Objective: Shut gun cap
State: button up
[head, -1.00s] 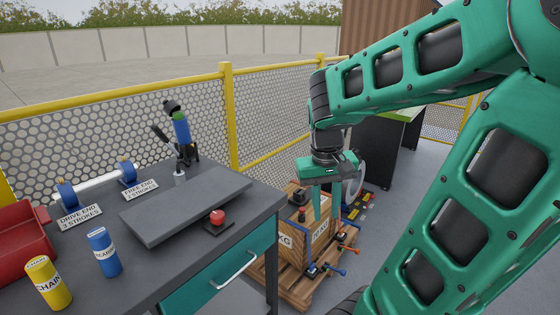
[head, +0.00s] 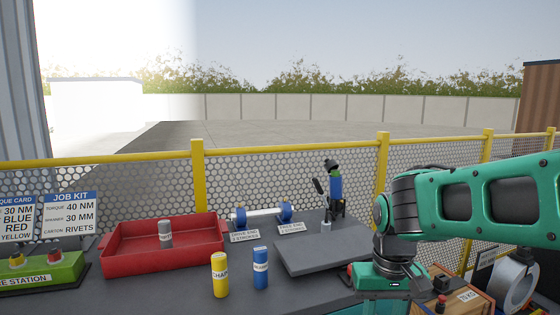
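The grease gun (head: 336,186) stands upright in a dark holder at the back of the grey bench, near the mesh fence. It has a blue barrel and a dark lever on its left. Its black cap (head: 331,166) sits at the top, tilted toward the left of the barrel; how it joins the barrel is too small to tell. My gripper (head: 384,280) is at the lower right, in front and to the right of the gun and well apart from it.
A grey plate (head: 325,250) lies in front of the gun. A yellow cartridge (head: 219,274) and a blue cartridge (head: 260,267) stand left of it. A red tray (head: 125,260) holds a grey cartridge (head: 165,234). The mesh fence (head: 290,170) runs behind the bench.

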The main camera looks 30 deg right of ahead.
aim_at(331, 164)
jog(key=u, duration=1.35)
jog(key=k, duration=1.1)
jog(key=z, duration=2.05)
jog(key=i, duration=1.3)
jog(key=z, duration=0.05)
